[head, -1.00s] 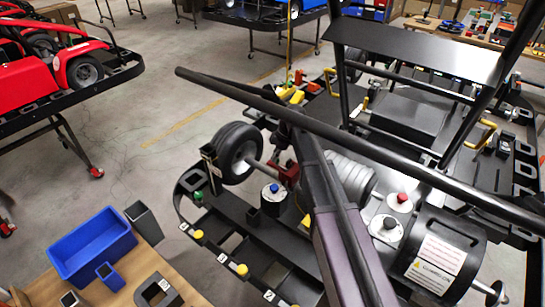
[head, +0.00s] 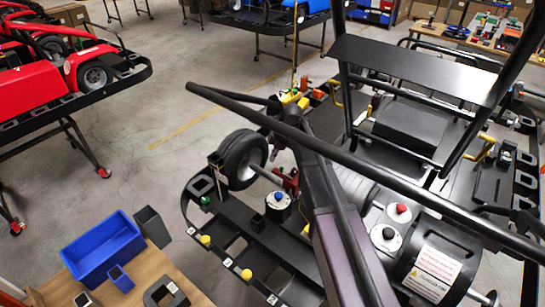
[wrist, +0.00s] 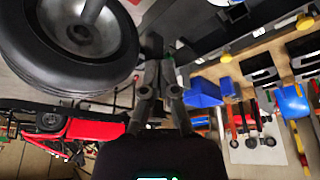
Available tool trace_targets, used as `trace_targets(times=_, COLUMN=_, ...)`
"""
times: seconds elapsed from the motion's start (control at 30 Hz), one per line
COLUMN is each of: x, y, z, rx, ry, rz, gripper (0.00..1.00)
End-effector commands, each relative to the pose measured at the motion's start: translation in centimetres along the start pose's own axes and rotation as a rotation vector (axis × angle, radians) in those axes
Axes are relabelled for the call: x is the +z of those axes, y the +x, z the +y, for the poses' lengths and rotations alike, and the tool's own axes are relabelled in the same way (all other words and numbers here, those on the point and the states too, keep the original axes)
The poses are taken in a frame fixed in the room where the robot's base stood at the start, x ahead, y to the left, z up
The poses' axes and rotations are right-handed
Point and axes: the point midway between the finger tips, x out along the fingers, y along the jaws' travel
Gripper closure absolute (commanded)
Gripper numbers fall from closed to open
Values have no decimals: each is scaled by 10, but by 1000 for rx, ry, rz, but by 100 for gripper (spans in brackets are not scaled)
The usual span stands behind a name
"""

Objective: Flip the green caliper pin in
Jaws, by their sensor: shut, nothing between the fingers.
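A small green knob (head: 205,202), which looks like the green pin, stands at the left edge of the kart's black frame, below the front wheel (head: 243,158). A red caliper part (head: 287,178) sits at the inner end of the axle. In the wrist view my gripper (wrist: 160,48) is shut and empty, with its fingertips just right of the tyre (wrist: 75,45). A bit of green (wrist: 171,60) shows beside the fingers, largely hidden by them.
A steering bar (head: 350,165) and uprights cross above the kart. A blue bin (head: 103,248) sits on a wooden table at lower left. Yellow knobs (head: 246,274) line the kart's front edge. A red kart (head: 50,85) stands at left, with free floor between.

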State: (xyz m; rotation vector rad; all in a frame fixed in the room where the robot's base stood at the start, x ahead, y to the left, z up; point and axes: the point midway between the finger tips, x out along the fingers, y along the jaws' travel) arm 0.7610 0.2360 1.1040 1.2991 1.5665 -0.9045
Motion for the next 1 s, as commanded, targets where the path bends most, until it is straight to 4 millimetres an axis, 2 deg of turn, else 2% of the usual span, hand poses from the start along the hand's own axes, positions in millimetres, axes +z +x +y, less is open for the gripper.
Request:
trace_targets(times=0.03, x=-1, y=-9, z=0, rx=0, ry=1, rz=0, gripper=100)
trace_targets(times=0.5, x=1, y=-49, z=0, rx=1, ry=2, rz=0, gripper=100)
trace_targets(times=0.7, x=2, y=-57, z=0, rx=1, ry=2, rz=0, gripper=100)
trace_targets(times=1.0, x=3, y=-58, z=0, rx=1, ry=3, rz=0, gripper=100)
